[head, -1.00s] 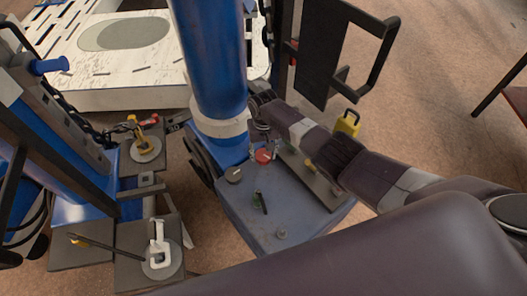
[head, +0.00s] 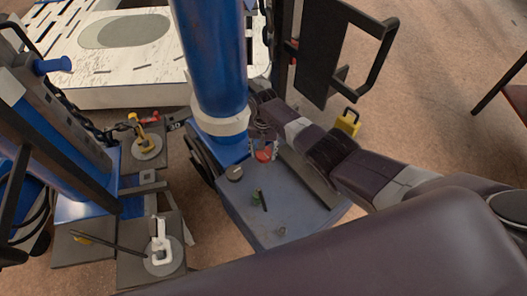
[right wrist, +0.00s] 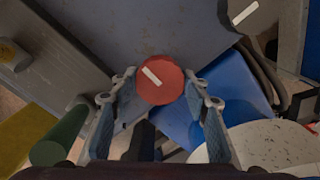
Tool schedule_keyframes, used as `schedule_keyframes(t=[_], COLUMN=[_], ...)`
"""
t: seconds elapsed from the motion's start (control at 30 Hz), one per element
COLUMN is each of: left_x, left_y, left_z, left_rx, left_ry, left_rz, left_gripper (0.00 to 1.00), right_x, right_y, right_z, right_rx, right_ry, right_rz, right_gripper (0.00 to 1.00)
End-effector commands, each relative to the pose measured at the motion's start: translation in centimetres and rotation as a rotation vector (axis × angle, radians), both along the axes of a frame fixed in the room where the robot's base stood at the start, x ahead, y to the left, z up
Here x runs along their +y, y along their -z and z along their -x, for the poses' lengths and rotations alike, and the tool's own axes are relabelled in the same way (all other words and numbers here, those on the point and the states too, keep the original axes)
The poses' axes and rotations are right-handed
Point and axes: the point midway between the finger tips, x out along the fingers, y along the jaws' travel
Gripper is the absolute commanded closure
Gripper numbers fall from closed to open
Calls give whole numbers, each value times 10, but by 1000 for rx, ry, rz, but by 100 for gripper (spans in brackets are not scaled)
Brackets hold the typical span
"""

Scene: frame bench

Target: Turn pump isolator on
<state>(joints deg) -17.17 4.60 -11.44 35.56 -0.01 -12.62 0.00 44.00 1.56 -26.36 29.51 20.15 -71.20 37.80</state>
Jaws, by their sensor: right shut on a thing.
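A round red knob (head: 264,155) with a white bar mark sits at the far side of the blue-grey panel box (head: 252,220). It also shows in the right wrist view (right wrist: 160,82), where its white bar slants from upper left to lower right. My right gripper (head: 263,148) reaches it from above and behind. In the right wrist view its two fingers (right wrist: 160,96) lie on either side of the knob and are shut on it. I cannot read any on or off label. My left gripper is not seen.
A blue post (head: 210,65) stands close behind. A black handle frame (head: 345,50) and a yellow padlock-like block (head: 347,122) are to the right. Platforms with clamps (head: 160,242) lie left.

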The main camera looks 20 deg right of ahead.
Motion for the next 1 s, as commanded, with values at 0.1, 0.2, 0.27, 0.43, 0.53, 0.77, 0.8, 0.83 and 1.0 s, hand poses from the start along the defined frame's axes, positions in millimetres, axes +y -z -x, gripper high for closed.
schedule_keyframes(t=[0.1, 0.2, 0.27, 0.43, 0.53, 0.77, 0.8, 0.83, 1.0], left_x=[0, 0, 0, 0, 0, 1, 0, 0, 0], left_y=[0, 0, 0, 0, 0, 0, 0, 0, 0], left_z=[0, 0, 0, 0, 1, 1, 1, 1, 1], left_rx=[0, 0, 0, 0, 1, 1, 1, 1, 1], left_ry=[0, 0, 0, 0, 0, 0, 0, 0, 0], left_rz=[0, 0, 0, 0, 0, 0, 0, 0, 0], left_gripper=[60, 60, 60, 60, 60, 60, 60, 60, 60], right_x=[-1, -1, -1, 0, 0, 0, 0, 0, 0], right_y=[-2, -2, -2, -1, -1, -9, -12, -15, -38], right_z=[-3, -3, -3, -2, -1, -2, -2, -2, -2], right_rx=[-8, -8, -7, -4, -2, -4, -4, -4, -6], right_ry=[2, 2, 2, 1, 0, 0, -1, -1, 0], right_rz=[0, 0, 0, 0, 0, -1, -1, -1, -1], right_gripper=[82, 50, 43, 40, 40, 40, 40, 40, 40])
